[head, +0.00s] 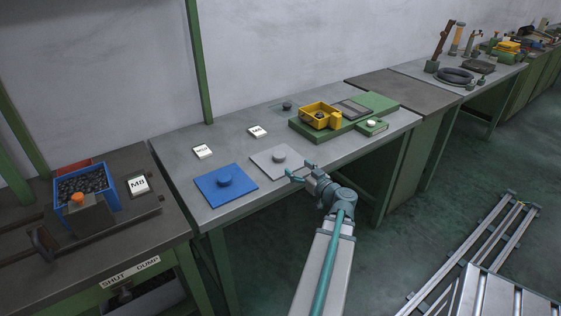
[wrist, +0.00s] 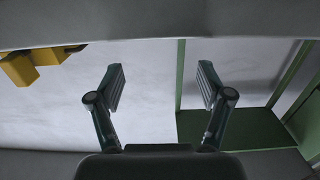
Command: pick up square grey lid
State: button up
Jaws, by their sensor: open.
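In the wrist view my gripper (wrist: 161,68) is open, with nothing between the fingers. The grey lid does not show in the wrist view. I cannot tell the exact height of the fingers above the table.
A green board (head: 345,123) with a yellow bin (head: 318,109) stands behind on the right of the table. White label cards (head: 203,151) lie behind the lids. A blue bin (head: 85,192) stands on the left bench. The table between lids and cards is clear.

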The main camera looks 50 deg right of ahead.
aim_at(283, 158)
jog(key=p+x, duration=0.3)
jog(key=x, duration=0.6)
jog(key=shift+w+f+p, duration=0.15)
jog(key=shift+w+p, duration=0.2)
jog(key=shift+w, duration=0.05)
jog(key=c, duration=1.3)
jog(key=shift+f+b, duration=0.1)
jog(key=shift+b, duration=0.45)
jog(key=shift+b, duration=0.7)
